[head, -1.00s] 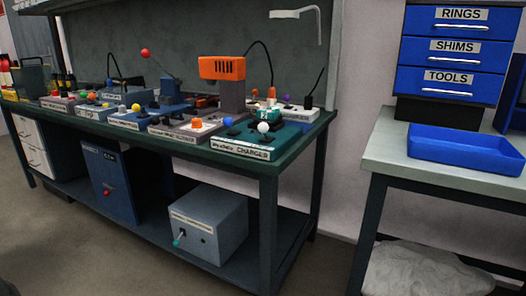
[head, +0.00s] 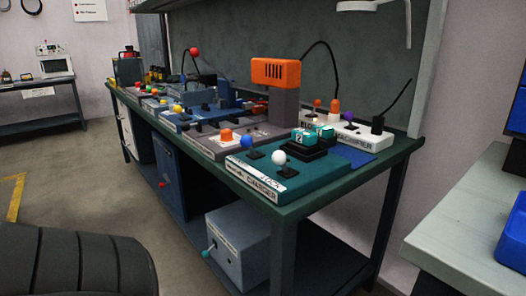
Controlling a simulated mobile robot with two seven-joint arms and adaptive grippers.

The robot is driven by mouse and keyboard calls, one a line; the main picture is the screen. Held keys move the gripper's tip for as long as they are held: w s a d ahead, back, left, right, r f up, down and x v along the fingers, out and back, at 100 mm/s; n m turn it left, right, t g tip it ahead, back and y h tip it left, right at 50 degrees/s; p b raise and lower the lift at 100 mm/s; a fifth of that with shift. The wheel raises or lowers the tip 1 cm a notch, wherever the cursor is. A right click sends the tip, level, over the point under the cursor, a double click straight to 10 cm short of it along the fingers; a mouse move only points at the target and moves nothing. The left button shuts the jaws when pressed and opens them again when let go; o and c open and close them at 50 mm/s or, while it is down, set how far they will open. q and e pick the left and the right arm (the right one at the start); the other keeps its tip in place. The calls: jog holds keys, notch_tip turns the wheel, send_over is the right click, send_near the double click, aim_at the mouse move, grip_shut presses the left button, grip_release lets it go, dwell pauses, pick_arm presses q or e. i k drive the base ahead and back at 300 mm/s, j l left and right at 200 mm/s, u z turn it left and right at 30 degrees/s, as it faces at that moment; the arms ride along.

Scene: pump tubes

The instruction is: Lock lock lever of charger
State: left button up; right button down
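The charger (head: 291,184) is a teal box at the near right end of the long workbench, with "CHARGER" on its front label. Two short levers stand on its front part: one has a white ball (head: 279,157), the other a blue ball (head: 247,143) to its left. Writing that looks like "LOCK" is beside the white-ball lever; which lever is the lock lever is not fully clear. Teal blocks, one marked 2 (head: 303,138), sit in a black holder at the charger's back. Neither of my grippers is in view.
A grey station with an orange-headed post (head: 276,72) stands behind the charger, and a white magnifier station (head: 350,135) behind it to the right. A side table (head: 470,225) with a blue tray is at right. A dark ribbed shape fills the lower left. Floor is clear before the bench.

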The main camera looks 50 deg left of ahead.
aim_at(278, 157)
jog(key=u, duration=1.55)
